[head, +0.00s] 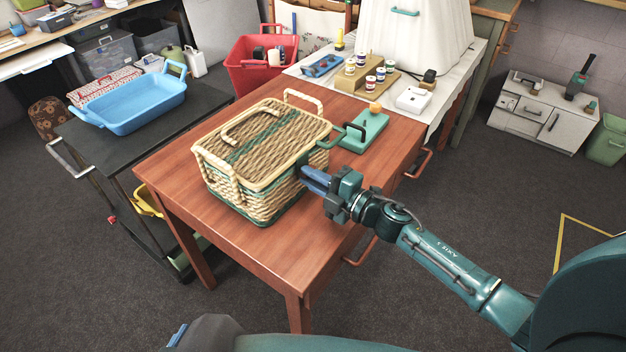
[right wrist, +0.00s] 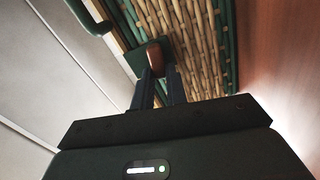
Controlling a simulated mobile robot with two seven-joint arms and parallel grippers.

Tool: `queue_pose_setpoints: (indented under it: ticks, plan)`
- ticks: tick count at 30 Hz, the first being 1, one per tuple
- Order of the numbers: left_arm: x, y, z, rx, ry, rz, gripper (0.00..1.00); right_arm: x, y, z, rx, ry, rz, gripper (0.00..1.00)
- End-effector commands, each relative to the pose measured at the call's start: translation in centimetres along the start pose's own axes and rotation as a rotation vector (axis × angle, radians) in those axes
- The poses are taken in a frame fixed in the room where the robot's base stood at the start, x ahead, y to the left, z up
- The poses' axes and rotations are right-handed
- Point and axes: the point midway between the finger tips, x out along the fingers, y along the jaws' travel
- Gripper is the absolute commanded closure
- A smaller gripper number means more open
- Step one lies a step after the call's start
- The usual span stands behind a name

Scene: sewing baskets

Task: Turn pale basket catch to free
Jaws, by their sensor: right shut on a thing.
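The pale wicker basket (head: 240,165) stands on the wooden table with its lid closed. Its lid has a green stripe and its base a green band. My right gripper (head: 308,178) is at the basket's right side. In the right wrist view, the fingers (right wrist: 158,88) are shut on a small brown catch (right wrist: 155,56) on a green plate against the wicker (right wrist: 190,45). In the head view the catch is hidden behind the gripper.
The wooden table (head: 265,245) is clear in front of the basket. A green board (head: 365,131) with an orange knob lies behind it. A red bin (head: 262,72) stands beyond the table. A blue tray (head: 130,101) sits on a dark cart at left.

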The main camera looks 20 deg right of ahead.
Motion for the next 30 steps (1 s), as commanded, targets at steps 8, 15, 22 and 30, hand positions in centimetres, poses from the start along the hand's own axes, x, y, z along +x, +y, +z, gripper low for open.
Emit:
queue_pose_setpoints:
  ticks: [8,15,22,30]
  plan:
    - [0.24,0.02,0.25,-0.013,0.009,0.005,0.64,-0.02,-0.31,0.06,-0.141,0.000,0.000,1.00]
    - [0.29,0.05,0.48,-0.019,0.008,0.007,0.64,-0.02,-0.31,0.06,-0.192,0.000,-0.001,1.00]
    - [0.29,0.05,0.50,-0.020,0.007,0.007,0.64,-0.02,-0.30,0.06,-0.200,0.000,-0.001,1.00]
    - [0.29,0.07,0.52,-0.020,0.007,0.007,0.64,-0.02,-0.31,0.07,-0.199,0.000,-0.001,0.81]
